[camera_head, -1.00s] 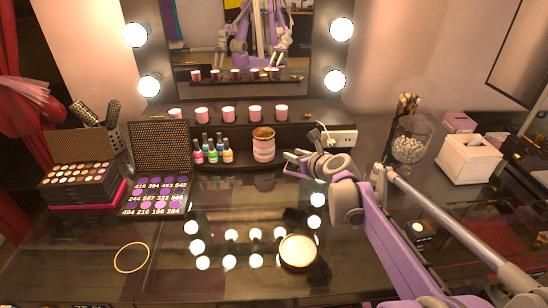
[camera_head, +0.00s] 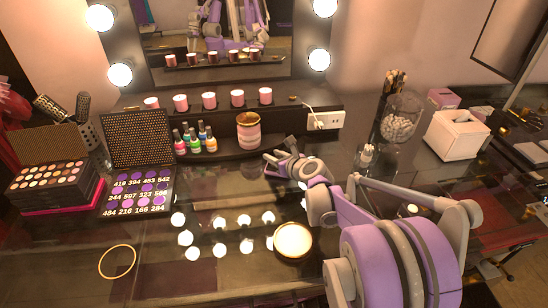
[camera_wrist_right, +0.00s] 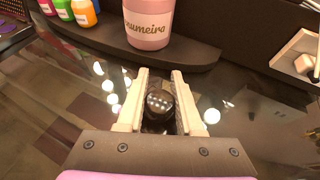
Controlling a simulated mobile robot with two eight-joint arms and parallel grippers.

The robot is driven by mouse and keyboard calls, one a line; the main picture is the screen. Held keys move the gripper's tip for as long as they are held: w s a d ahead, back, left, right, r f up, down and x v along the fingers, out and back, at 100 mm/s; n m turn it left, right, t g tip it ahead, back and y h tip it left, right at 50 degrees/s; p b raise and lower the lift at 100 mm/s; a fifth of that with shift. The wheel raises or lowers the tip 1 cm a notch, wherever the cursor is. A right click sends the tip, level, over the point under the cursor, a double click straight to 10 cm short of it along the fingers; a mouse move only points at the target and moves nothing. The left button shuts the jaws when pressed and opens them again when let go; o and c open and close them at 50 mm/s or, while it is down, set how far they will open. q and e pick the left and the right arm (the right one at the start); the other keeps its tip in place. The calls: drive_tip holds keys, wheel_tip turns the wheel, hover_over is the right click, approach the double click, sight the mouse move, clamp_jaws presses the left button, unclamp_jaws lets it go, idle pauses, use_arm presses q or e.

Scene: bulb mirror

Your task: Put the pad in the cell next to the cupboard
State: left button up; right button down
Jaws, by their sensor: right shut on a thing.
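My right gripper (camera_head: 276,166) is low over the glossy table, in front of the pink jar (camera_head: 249,131). In the right wrist view, its pale fingers (camera_wrist_right: 159,104) are shut on a small dark glossy round thing (camera_wrist_right: 158,103) with bright spots reflected on it. I cannot tell whether this is the pad. In the head view it is too small to make out. A dark palette (camera_head: 140,190) with purple round colours and numbers stands open at the left. I cannot identify the cell or the cupboard. My left gripper is out of view.
A round compact (camera_head: 293,241) with a pale top and a gold ring (camera_head: 117,261) lie in front. Nail polish bottles (camera_head: 195,141) stand beside the jar on the shelf. A glass of beads (camera_head: 399,122) and a tissue box (camera_head: 456,134) stand at the right. The front middle is mostly clear.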

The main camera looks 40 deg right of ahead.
drive_tip(key=shift+f, duration=0.25)
drive_tip(key=c, duration=1)
unclamp_jaws()
drive_tip(key=shift+f, duration=0.1)
drive_tip(key=o, duration=0.4)
drive_tip(key=shift+o, duration=0.2)
